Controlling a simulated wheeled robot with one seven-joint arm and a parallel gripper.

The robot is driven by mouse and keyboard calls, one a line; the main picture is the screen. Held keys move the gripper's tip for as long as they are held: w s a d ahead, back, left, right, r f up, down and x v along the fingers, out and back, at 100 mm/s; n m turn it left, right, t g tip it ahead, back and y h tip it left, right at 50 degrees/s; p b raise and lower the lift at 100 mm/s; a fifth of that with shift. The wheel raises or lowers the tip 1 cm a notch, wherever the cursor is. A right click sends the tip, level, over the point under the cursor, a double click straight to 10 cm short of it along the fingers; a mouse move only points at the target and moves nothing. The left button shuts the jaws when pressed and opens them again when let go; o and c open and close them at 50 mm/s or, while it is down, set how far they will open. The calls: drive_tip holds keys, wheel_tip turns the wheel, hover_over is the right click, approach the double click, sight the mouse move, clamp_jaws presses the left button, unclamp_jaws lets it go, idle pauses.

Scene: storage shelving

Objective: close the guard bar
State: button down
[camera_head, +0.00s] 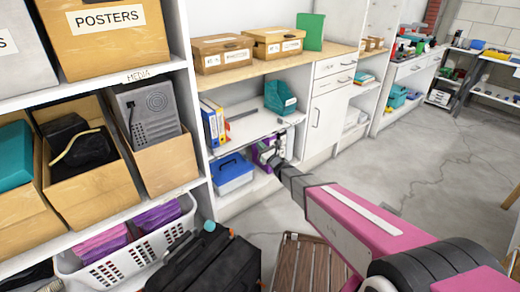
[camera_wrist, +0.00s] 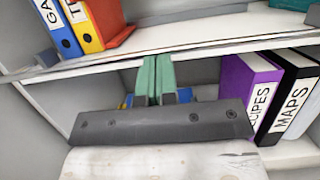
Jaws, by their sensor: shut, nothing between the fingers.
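My gripper (camera_head: 272,156) reaches into the shelving bay below the wooden top, in front of the lower compartment. In the wrist view its two green fingers (camera_wrist: 157,77) are together with nothing between them. A thin grey bar (camera_head: 243,115), which may be the guard bar, lies slanted over the middle shelf beside the binders. The wrist view shows a grey bar (camera_wrist: 200,13) crossing that shelf to the right of the binders; I cannot tell how it is hinged. The fingers are below the shelf's front edge and appear apart from this bar.
Blue and yellow binders (camera_head: 211,124) and a teal holder (camera_head: 280,97) stand on the middle shelf (camera_head: 248,127). Purple and black binders (camera_wrist: 248,88) stand below, right of the fingers. A blue box (camera_head: 232,172) sits lower left. Open floor (camera_head: 400,165) lies right.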

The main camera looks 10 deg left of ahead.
drive_tip(key=r+g+h, duration=0.2)
drive_tip(key=r+h, duration=0.1)
drive_tip(key=r+g+h, duration=0.1)
drive_tip(key=r, duration=0.1)
drive_tip(key=shift+w+a+r, duration=0.15)
drive_tip(key=shift+w+a, duration=0.2)
drive_tip(key=shift+a, duration=0.05)
idle(0.6)
drive_tip(key=shift+a+r, duration=0.1)
drive_tip(key=shift+r, duration=0.05)
drive_tip(key=shift+w+a+r, duration=0.75)
drive_tip(key=shift+a+r, duration=0.15)
drive_tip(key=shift+a, duration=0.05)
drive_tip(key=shift+w+a+r, duration=0.75)
drive_tip(key=shift+a+r, duration=0.15)
